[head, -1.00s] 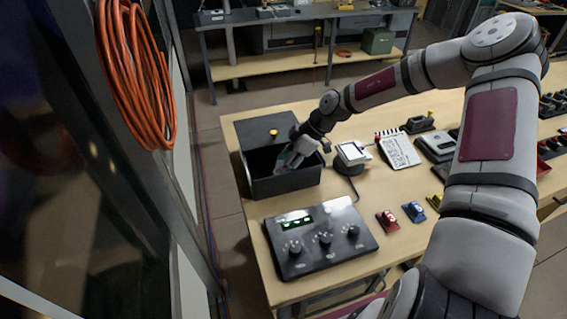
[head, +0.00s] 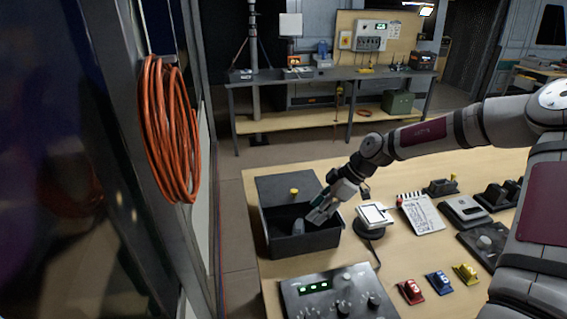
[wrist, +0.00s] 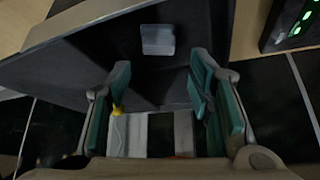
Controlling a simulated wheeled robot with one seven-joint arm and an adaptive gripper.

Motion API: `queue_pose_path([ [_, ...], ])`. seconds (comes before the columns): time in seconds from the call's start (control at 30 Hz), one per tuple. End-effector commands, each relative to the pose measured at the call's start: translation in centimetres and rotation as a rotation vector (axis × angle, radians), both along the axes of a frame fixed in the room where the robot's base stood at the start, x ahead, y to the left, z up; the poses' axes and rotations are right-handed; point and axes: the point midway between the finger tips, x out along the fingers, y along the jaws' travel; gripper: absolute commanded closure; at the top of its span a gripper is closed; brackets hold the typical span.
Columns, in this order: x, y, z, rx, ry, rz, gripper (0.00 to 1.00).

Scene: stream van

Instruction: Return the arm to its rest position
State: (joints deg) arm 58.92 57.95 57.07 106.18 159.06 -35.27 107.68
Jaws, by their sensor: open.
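My arm reaches over the wooden table, and my gripper (head: 318,213) is over the right part of an open dark box (head: 308,243). Its teal-padded fingers (wrist: 160,100) are spread apart with nothing between them. A small grey object (head: 298,226) lies inside the box, apart from the fingers. It also seems to show in the wrist view as a pale grey block (wrist: 158,40) near the box wall.
A control panel with knobs (head: 338,292) stands in front of the box. A small white-screened device (head: 375,214) is close to the right of my gripper. Red (head: 411,292), blue (head: 438,282) and yellow (head: 466,273) items lie farther right. An orange cable coil (head: 170,130) hangs at left.

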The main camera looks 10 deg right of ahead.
Motion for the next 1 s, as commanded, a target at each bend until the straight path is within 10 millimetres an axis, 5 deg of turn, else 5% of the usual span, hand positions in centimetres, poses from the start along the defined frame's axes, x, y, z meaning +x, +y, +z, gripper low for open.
queue_pose_path([
  [0.27, 1.0, -0.9, 0.6, -0.233, -0.17, 0.22, 0.52],
  [0.47, 3.3, -2.4, 3.8, -0.59, -0.454, 0.619, 0.52],
  [0.77, 5.7, 0.7, 14.5, -1.141, -0.901, 1.483, 0.52],
  [1.0, 2.3, 7.0, 22.6, -1.458, -1.152, 2.28, 0.52],
])
